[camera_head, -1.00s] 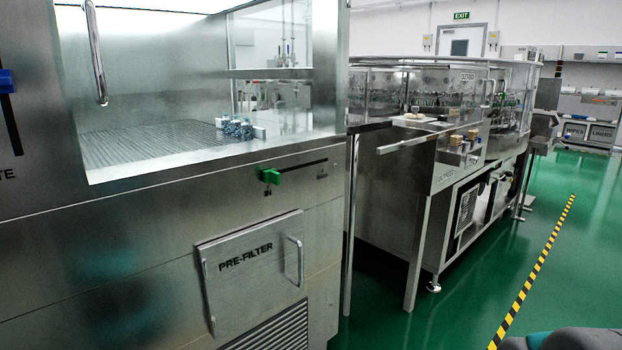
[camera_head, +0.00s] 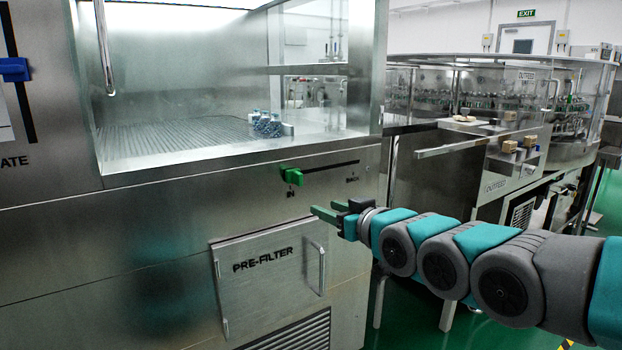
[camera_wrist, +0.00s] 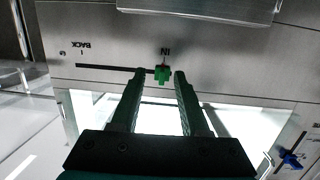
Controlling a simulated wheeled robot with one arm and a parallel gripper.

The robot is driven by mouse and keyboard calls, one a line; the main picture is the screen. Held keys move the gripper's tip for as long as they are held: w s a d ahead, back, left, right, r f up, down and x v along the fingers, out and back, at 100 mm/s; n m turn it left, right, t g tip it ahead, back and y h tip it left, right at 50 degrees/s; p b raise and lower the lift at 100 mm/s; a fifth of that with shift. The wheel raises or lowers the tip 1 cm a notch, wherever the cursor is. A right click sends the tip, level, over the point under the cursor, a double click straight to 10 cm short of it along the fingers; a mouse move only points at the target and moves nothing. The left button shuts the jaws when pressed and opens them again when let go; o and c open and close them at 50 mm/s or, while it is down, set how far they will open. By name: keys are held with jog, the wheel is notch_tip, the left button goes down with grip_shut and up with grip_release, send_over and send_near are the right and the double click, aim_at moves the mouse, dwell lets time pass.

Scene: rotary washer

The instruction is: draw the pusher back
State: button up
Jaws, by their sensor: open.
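The pusher's green handle (camera_head: 291,176) sits at the left end of a dark slot in the steel front panel, above the word IN. The slot runs right to the word BACK. My gripper (camera_head: 325,211) is open and empty, below and to the right of the handle and apart from it. In the wrist view the picture is upside down. There the green handle (camera_wrist: 162,74) shows between and just beyond the tips of my two open fingers (camera_wrist: 158,76), and the slot runs off to the left.
A cluster of small vials (camera_head: 265,124) stands on the ribbed deck behind the window. The PRE-FILTER door (camera_head: 268,278) with its bar handle is below my gripper. A blue handle (camera_head: 14,69) is at far left. A metal rail (camera_head: 455,147) juts out at right.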

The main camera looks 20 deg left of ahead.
aim_at(301, 177)
jog(key=shift+w+a+r+n+t+y+p, duration=0.1)
jog(key=shift+w+a+r+y, duration=0.4)
jog(key=shift+w+a, duration=0.75)
jog(key=shift+w+a+r+n+t+y+p, duration=0.15)
jog(key=shift+w+a+r, duration=0.65)
jog(key=shift+a, duration=0.6)
jog(key=shift+w+a+r+n+t+y+p, duration=0.1)
jog(key=shift+w+a+r+y, duration=0.35)
jog(key=shift+w+a, duration=0.85)
jog(key=shift+s, duration=0.1)
jog(key=shift+c, duration=0.2)
grip_shut()
